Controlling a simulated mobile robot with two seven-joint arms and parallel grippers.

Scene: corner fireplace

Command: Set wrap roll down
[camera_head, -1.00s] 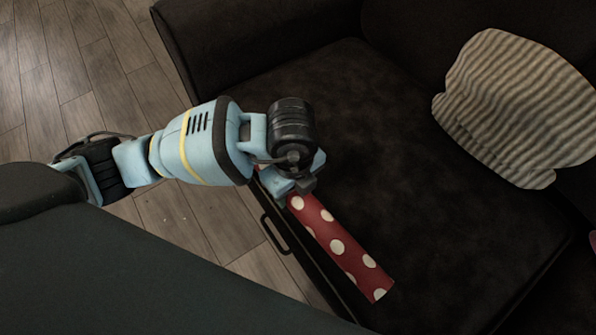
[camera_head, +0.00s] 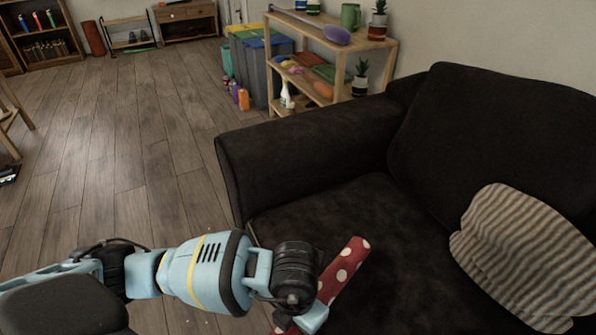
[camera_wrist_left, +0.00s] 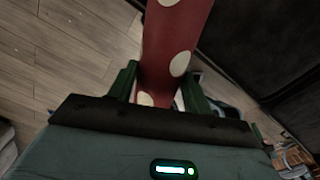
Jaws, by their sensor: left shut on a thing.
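The wrap roll (camera_head: 345,268) is a red tube with large white dots. My left gripper (camera_head: 312,312) is shut on it, near the front edge of the dark sofa seat, with one end of the roll pointing up and to the right. In the left wrist view, the roll (camera_wrist_left: 172,45) runs upward from between the green fingers of my left gripper (camera_wrist_left: 165,88). I cannot tell whether the roll touches the seat. My right gripper is not in view.
The dark sofa (camera_head: 330,215) has a clear seat beyond the roll and a striped cushion (camera_head: 525,255) at right. A wooden shelf (camera_head: 345,50) with plants and bins (camera_head: 255,65) stand behind the armrest. Open wooden floor (camera_head: 120,150) lies at left.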

